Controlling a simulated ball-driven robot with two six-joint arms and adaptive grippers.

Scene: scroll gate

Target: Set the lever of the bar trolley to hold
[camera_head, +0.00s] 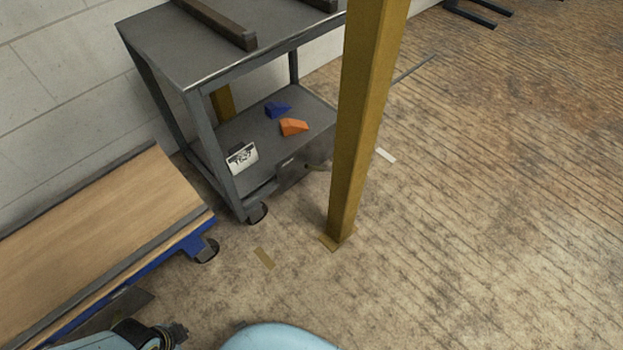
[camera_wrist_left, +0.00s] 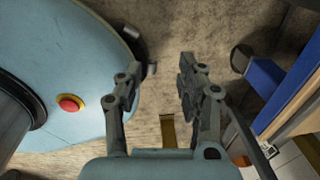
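The grey bar trolley (camera_head: 203,84) stands by the wall at upper left in the head view, with dark bars (camera_head: 222,24) on its top shelf. A small dark part (camera_head: 316,166) low at its right end may be the lever; it is too small to tell its setting. My left gripper (camera_wrist_left: 160,63) is open and empty over the floor in the left wrist view, its two fingers apart. It is well short of the trolley, which the wrist view does not show. My right gripper is out of view.
A yellow post (camera_head: 361,130) stands before the trolley's right end. A blue-framed platform cart with a wooden top (camera_head: 100,235) fills the left; its blue frame (camera_wrist_left: 268,80) shows in the wrist view. Orange (camera_head: 293,127) and blue (camera_head: 277,109) wedges lie on the lower shelf.

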